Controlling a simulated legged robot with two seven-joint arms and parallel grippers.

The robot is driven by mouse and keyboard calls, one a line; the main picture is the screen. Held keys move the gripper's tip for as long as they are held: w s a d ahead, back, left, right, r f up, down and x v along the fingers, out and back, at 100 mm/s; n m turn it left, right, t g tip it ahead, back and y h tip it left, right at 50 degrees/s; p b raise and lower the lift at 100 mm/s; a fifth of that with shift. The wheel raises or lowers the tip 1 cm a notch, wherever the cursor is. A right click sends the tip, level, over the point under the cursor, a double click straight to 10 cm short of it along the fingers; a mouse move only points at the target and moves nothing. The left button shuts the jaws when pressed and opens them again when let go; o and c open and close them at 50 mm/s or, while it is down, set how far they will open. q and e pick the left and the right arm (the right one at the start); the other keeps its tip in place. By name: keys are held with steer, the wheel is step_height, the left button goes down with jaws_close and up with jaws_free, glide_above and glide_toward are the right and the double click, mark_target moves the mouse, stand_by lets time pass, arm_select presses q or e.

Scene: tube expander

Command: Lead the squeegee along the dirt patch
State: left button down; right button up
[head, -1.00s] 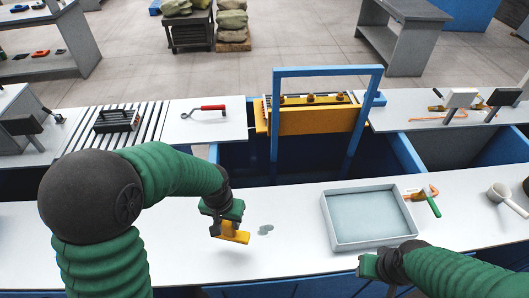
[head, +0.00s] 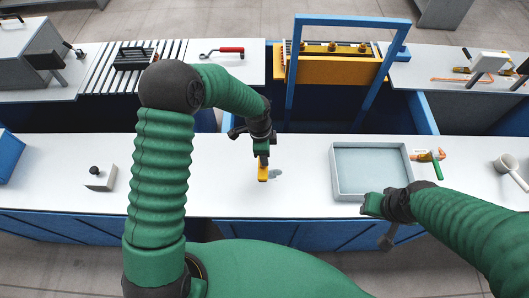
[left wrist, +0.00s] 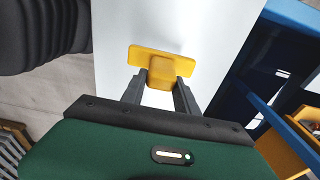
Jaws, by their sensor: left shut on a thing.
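The yellow squeegee (head: 262,170) is held upright by my left gripper (head: 262,153), low over or on the white front counter; I cannot tell whether it touches. The left wrist view shows the squeegee's wide yellow head (left wrist: 140,55) and its block between the two dark fingers of the left gripper (left wrist: 160,80). The dirt patch (head: 276,174) is a small grey smear directly right of the squeegee, its left part possibly hidden. My right gripper (head: 373,204) is at the counter's front edge by the tray, its jaws not clear.
A grey tray (head: 336,179) stands right of the patch, with a green-handled tool (head: 436,167) beyond it. A blue frame (head: 289,90) rises behind the counter. The counter around the patch is mostly clear.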

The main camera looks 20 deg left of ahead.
arm_select(q)
step_height(320, 180, down, 4)
steer(key=b, duration=0.2)
steer(key=shift+w+f+b, duration=0.1)
steer(key=shift+b, duration=0.3)
steer(key=w+d+b, duration=0.1)
steer(key=w+d, duration=0.1)
steer(key=d, duration=0.7)
steer(key=shift+w+d, duration=0.35)
steer(key=shift+f, duration=0.7)
steer(key=shift+f, duration=0.15)
